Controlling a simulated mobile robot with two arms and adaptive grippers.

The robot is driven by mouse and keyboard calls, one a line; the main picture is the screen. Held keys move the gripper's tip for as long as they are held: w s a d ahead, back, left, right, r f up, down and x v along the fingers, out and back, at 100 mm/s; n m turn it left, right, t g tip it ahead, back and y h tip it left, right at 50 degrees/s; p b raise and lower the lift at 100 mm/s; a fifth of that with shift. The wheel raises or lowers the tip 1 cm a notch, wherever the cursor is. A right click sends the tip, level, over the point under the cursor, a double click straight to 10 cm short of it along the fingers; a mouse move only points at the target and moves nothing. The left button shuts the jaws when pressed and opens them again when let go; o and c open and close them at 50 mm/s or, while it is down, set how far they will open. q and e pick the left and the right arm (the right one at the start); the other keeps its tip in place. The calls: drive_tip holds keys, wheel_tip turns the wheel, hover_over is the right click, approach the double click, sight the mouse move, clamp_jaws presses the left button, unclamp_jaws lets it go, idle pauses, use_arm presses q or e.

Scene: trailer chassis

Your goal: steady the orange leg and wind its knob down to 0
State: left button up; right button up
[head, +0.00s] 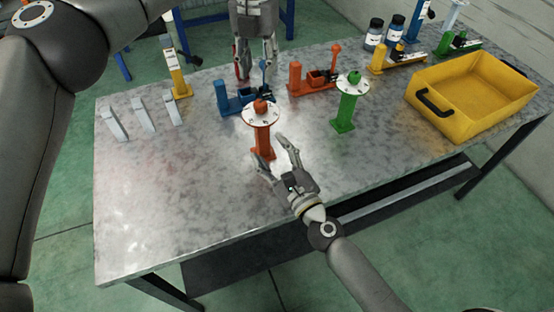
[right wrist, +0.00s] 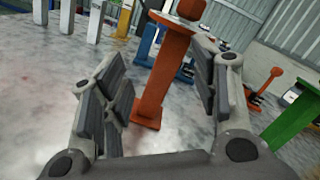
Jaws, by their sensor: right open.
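The orange leg (head: 262,143) stands upright on the metal table. It carries a round white dial (head: 261,116) with an orange knob (head: 260,106) on top. My right gripper (head: 274,158) is open low beside the leg. In the right wrist view, the leg (right wrist: 161,75) shows between the spread fingers of the right gripper (right wrist: 165,85), with gaps on both sides. The knob (right wrist: 190,9) is partly cut off at the top there. The dial's marks are too small to read. My left gripper (head: 255,62) hangs open behind the leg, apart from it.
A green leg (head: 346,107) with its own dial stands to the right. Blue (head: 234,101) and orange-red (head: 312,84) lever fixtures stand behind. A yellow bin (head: 470,99) is at the right, and grey wedges (head: 143,114) stand at the left. The front left tabletop is clear.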

sight(264, 135)
drive_tip(key=w+m, duration=0.2)
drive_tip(key=w, duration=0.1)
drive_tip(key=w+a+f+m+h, duration=0.1)
drive_tip(key=w+m, duration=0.2)
drive_tip(key=w+a+f+m+h, duration=0.1)
drive_tip(key=w+m, duration=0.2)
drive_tip(key=shift+w+a+f, duration=0.2)
drive_tip(key=shift+w, duration=0.2)
drive_tip(key=shift+c, duration=0.2)
